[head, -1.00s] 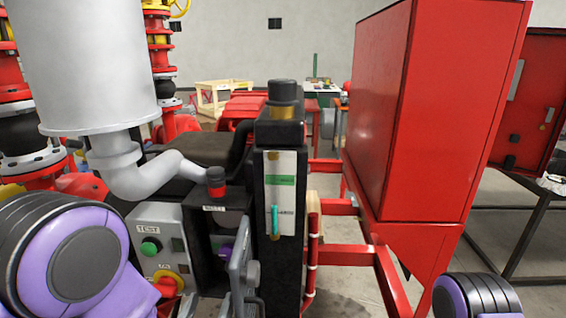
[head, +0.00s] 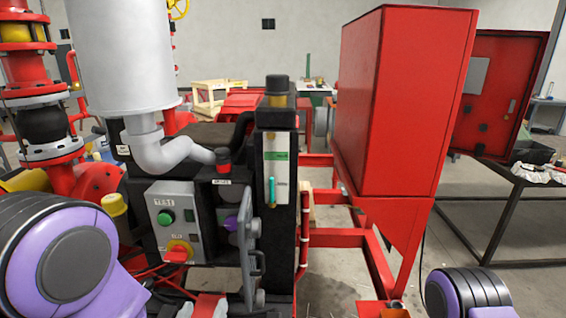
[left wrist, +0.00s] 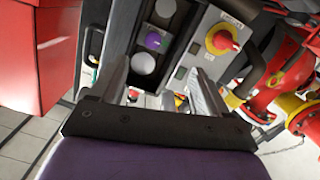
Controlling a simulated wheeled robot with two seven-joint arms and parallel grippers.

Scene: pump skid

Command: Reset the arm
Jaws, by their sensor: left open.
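My left gripper (left wrist: 165,80) shows in the left wrist view. Its two grey fingers are apart with nothing between them. Beyond the fingers are a dark panel with a purple knob (left wrist: 153,40) and a grey box with a red and yellow switch (left wrist: 222,40). The fingers look clear of both. Part of my right arm (head: 468,295) shows at the lower right. My right gripper is not in view.
The grey control box (head: 173,222) has a green button and a red switch. A grey hinged plate (head: 248,240) sticks out beside it. A red cabinet (head: 400,105) stands on a red frame at right. A white cylinder with a bent pipe (head: 120,55) is at upper left. Floor shows at right.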

